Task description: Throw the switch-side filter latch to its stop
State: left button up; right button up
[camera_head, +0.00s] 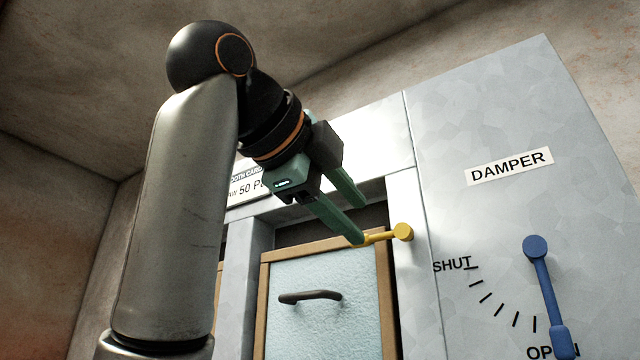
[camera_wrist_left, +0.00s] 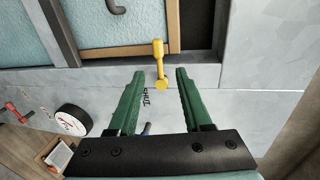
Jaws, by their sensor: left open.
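A yellow latch (camera_head: 385,236) sits on the grey post right of a wood-framed filter panel (camera_head: 335,268). Its round pivot is on the post and its arm points left over the frame's upper right edge. My left gripper (camera_head: 357,219) is open, and one fingertip overlaps the free end of the latch in the head view. In the left wrist view the latch (camera_wrist_left: 159,62) shows between and beyond the open fingers of the left gripper (camera_wrist_left: 160,73). I cannot tell whether a finger touches it. My right gripper is not in view.
A blue damper lever (camera_head: 544,290) on the right cabinet points down near OPEN. The filter panel has a dark handle (camera_head: 310,296). In the wrist view a red handle (camera_wrist_left: 20,112), a white round part (camera_wrist_left: 72,120) and a box (camera_wrist_left: 56,158) lie at the left.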

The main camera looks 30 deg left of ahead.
pick_arm(q)
jog(key=s+r+b, duration=0.1)
jog(key=s+b, duration=0.1)
jog(key=s, duration=0.5)
jog(key=shift+s+r, duration=0.25)
jog(key=shift+s, duration=0.15)
jog(key=shift+a, duration=0.1)
dwell(0.3)
